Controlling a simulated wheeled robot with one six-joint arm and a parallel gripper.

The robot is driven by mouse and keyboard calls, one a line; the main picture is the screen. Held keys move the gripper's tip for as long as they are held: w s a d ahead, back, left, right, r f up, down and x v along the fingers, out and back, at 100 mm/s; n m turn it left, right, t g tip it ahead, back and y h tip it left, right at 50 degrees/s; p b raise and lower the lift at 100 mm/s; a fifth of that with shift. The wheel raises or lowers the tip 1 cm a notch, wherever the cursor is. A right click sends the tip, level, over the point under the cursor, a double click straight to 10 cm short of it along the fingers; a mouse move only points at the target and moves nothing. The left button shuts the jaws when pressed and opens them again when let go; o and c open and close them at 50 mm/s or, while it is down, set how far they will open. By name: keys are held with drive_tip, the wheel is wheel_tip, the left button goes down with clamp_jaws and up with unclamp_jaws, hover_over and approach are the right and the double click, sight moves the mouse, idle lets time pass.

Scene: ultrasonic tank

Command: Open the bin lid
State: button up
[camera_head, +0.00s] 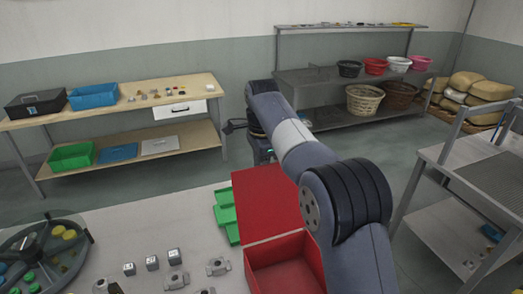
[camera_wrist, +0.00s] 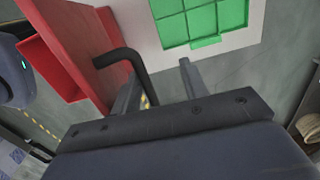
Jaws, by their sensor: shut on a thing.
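The red bin (camera_head: 287,268) stands at the near edge of the white table, and its inside shows. Its red lid (camera_head: 265,203) is raised up and back from the rear edge of the bin. In the wrist view the red lid (camera_wrist: 70,35) fills the upper left, with a black bent handle (camera_wrist: 128,60) on it. My gripper (camera_wrist: 160,88) is shut on this handle, which runs between the two grey fingers. In the head view my gripper is hidden behind my arm and the lid.
A green compartment tray (camera_head: 224,214) lies just left of the lid and also shows in the wrist view (camera_wrist: 200,22). Several metal parts (camera_head: 175,280) and a round carousel (camera_head: 40,255) are on the table further left. A grey steel bench (camera_head: 470,165) stands at right.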

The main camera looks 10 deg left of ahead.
wheel_tip(320, 180, up, 10)
drive_tip(key=shift+s+d, duration=0.15)
drive_tip(key=shift+s, duration=0.15)
idle(0.5)
wheel_tip(320, 180, down, 6)
drive_tip(key=shift+w+f, duration=0.2)
drive_tip(key=shift+w, duration=0.05)
idle(0.5)
drive_tip(key=shift+r, duration=0.15)
